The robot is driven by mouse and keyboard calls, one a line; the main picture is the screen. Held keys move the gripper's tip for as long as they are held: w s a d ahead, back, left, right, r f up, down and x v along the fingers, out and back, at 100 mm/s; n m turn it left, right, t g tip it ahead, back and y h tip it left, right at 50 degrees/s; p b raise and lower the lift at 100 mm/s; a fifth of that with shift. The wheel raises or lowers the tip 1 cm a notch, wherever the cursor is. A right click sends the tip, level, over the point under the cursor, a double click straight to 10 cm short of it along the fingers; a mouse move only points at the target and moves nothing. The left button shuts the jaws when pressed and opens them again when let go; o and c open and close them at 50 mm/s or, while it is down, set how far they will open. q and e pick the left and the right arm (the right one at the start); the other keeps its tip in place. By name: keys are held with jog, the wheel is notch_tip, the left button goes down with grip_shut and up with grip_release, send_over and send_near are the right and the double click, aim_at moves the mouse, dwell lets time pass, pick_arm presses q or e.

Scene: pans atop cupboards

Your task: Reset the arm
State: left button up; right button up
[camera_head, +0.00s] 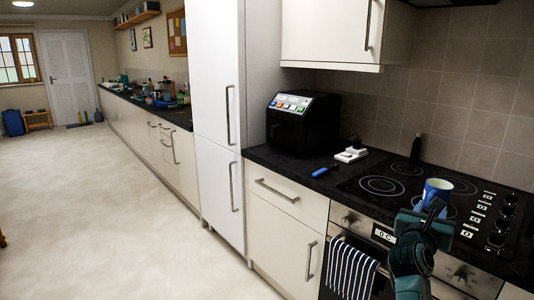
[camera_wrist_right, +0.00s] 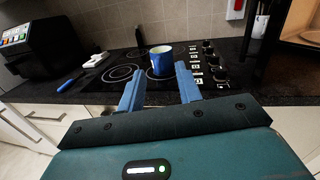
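My right gripper (camera_head: 428,216) reaches up from the bottom right in the head view, in front of the hob. In the right wrist view my right gripper (camera_wrist_right: 159,72) has its two blue fingers spread apart with nothing between them. A blue mug with a pale inside (camera_head: 436,191) stands upright on the hob just past the fingertips. The mug (camera_wrist_right: 161,60) also shows in the right wrist view, beyond the gap between the fingers. The gripper partly covers the mug's lower part in the head view. My left gripper is in neither view.
The black hob (camera_head: 385,186) has a dark bottle (camera_head: 416,147) at its back edge. A black air fryer (camera_head: 302,122), a blue-handled utensil (camera_head: 326,171) and a white item (camera_head: 351,154) are on the counter. A striped towel (camera_head: 350,270) hangs on the oven.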

jog(key=s+d+r+n+t+h, duration=0.1)
jog(key=s+d+r+n+h, duration=0.2)
jog(key=d+r, duration=0.7)
jog(key=s+d+r+h, duration=0.45)
jog(key=d+r, duration=0.35)
jog(key=d, duration=0.4)
jog(key=a+f+n+t+y, duration=0.6)
jog(key=a+f+n+y, duration=1.75)
jog(key=n, duration=0.75)
jog(key=s+a+f+n+g, duration=0.6)
jog(key=s+a+f+n, duration=0.15)
jog(key=s+f, duration=0.45)
jog(key=s+a+f+n+g, duration=0.5)
jog(key=s+a+f+n, duration=0.3)
jog(key=s+f, duration=0.4)
jog(key=shift+w+a+r+m+t+h+p, duration=0.1)
jog(key=shift+w+a+r+m+h+p, duration=0.1)
jog(key=shift+a+m+p, duration=0.55)
jog(key=shift+w+a+r+m+t+h+p, duration=0.1)
jog(key=shift+w+a+r+m+p, duration=0.2)
jog(key=shift+a, duration=0.8)
jog(key=shift+w+a+r+m+t+h+p, duration=0.1)
jog(key=shift+a+m+p, duration=0.2)
jog(key=shift+a+m, duration=0.5)
